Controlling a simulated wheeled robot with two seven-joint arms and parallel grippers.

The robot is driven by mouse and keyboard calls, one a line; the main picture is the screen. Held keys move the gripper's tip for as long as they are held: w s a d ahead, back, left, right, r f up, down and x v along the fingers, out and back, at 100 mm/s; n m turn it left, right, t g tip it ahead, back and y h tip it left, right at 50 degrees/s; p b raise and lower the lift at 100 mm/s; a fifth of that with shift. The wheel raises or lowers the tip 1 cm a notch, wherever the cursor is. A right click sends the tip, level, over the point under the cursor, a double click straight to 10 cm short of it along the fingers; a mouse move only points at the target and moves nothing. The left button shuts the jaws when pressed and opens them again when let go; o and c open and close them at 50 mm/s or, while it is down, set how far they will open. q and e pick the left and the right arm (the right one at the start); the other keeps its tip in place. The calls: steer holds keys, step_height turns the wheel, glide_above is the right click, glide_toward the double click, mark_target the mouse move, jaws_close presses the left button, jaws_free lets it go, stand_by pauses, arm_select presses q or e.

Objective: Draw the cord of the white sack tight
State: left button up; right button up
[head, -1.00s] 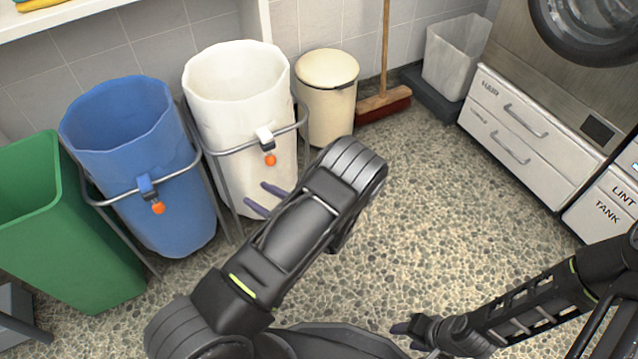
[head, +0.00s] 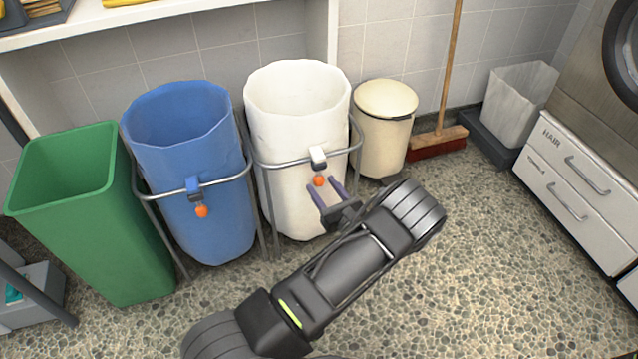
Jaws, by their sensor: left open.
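The white sack (head: 297,113) hangs upright and wide open in a metal frame, in the middle of the head view. A white cord lock (head: 318,156) sits at its front by the frame bar, with an orange ball (head: 319,181) hanging just below it. My left gripper (head: 326,186) is open, its two purple fingers pointing up at the sack's front. The orange ball shows between or just behind the fingertips; I cannot tell whether they touch it. My right gripper is out of the picture.
A blue sack (head: 190,140) with its own orange ball stands left of the white one, and a green bin (head: 90,215) further left. A cream lidded bin (head: 385,130) stands close on the right, then a broom (head: 438,140). The pebbled floor at right is clear.

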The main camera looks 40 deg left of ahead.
mark_target(319, 181)
arm_select(q)
steer(key=shift+x, duration=1.5)
steer(key=shift+c, duration=0.5)
jaws_close()
